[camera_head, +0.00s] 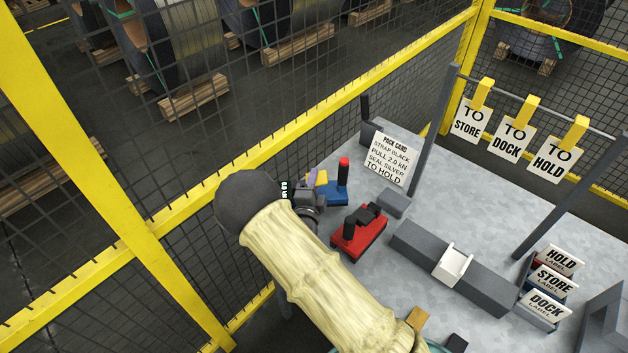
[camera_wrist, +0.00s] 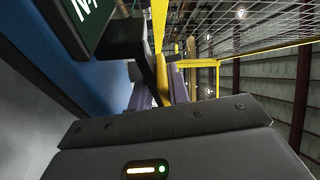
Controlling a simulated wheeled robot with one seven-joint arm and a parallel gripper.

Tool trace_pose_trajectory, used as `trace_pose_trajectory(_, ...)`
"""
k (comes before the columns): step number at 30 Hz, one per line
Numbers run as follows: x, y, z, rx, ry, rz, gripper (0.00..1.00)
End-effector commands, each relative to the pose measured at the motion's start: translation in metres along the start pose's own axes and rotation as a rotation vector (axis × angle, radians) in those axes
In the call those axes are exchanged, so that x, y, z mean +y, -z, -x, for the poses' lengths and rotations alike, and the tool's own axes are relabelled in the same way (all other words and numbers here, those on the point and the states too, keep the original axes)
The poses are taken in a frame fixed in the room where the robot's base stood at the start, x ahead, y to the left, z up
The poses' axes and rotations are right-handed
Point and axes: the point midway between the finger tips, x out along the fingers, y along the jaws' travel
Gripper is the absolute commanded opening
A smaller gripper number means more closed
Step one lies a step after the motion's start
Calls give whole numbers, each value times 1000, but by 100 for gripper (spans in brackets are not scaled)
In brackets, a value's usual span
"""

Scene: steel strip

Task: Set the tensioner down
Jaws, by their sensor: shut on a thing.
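The tensioner (camera_head: 336,198) is a blue tool with a black upright handle topped in red, at the left edge of the bench in the head view. My gripper (camera_head: 314,199) is shut on it from the left; the fingertips are mostly hidden.
The grey bench (camera_head: 400,290) has a red tool (camera_head: 358,232) just right of the tensioner. Behind stands a pack card (camera_head: 390,159). A long dark block (camera_head: 448,268) with a white piece and label holders (camera_head: 553,282) lie right. Yellow-framed mesh fence (camera_head: 270,132) runs close behind.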

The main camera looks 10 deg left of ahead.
Motion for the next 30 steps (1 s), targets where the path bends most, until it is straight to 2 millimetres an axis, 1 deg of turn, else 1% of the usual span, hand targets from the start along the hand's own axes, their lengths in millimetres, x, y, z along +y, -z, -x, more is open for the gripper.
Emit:
trace_pose_trajectory(9,17,-3,0,4,6,-3,0)
trace_pose_trajectory(13,22,-4,0,4,7,-3,0)
trace_pose_trajectory(30,24,-5,0,3,8,-3,0)
